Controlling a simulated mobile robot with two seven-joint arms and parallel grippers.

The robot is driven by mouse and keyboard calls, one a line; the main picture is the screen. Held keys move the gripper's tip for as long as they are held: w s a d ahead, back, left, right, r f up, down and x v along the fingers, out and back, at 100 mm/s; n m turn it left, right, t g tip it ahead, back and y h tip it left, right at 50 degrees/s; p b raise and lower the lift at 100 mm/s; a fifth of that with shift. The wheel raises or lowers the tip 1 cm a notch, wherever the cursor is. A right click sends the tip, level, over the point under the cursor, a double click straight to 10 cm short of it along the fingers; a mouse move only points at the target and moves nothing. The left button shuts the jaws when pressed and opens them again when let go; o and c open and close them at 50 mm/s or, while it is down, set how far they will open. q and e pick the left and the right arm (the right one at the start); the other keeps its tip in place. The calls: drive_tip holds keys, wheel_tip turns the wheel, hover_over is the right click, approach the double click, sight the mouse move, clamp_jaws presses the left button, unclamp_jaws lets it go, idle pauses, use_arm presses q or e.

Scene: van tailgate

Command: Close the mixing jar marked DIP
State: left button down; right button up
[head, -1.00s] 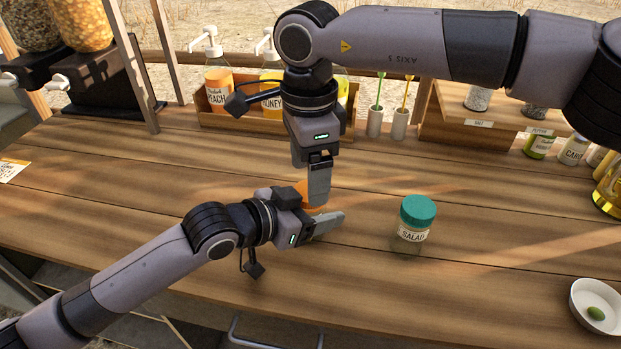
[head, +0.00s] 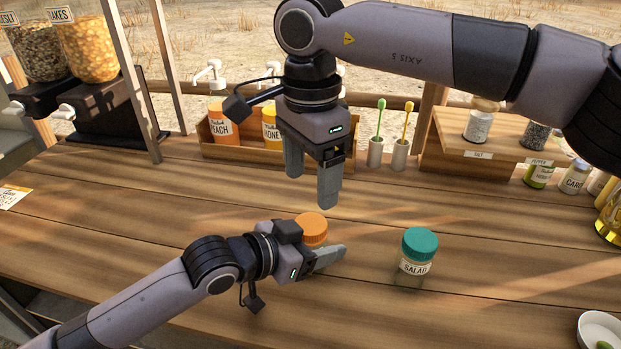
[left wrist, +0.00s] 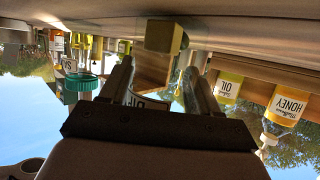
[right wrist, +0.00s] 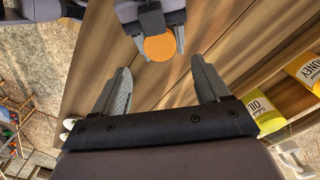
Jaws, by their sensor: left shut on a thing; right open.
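A jar with an orange lid (head: 312,228) stands in my left gripper (head: 322,258), low over the wooden counter. The lid looks level on top; whether it is fully tightened I cannot tell. In the left wrist view, part of a white label (left wrist: 150,102) with dark letters shows between the fingers; the jar body is mostly hidden in the head view. My right gripper (head: 311,190) is open and empty, pointing down above the lid and apart from it. The right wrist view shows the round orange lid (right wrist: 160,47) beyond the open fingertips.
A teal-lidded jar marked SALAD (head: 417,255) stands to the right on the counter (head: 480,220). A wooden box with pump bottles (head: 222,128) and two holders with utensils (head: 399,155) stand behind. A white bowl (head: 590,325) sits front right.

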sight(310, 224)
drive_tip(key=shift+f, duration=4)
drive_tip(key=c, duration=1.1)
drive_tip(key=shift+m, duration=1.7)
drive_tip(key=o, duration=1.2)
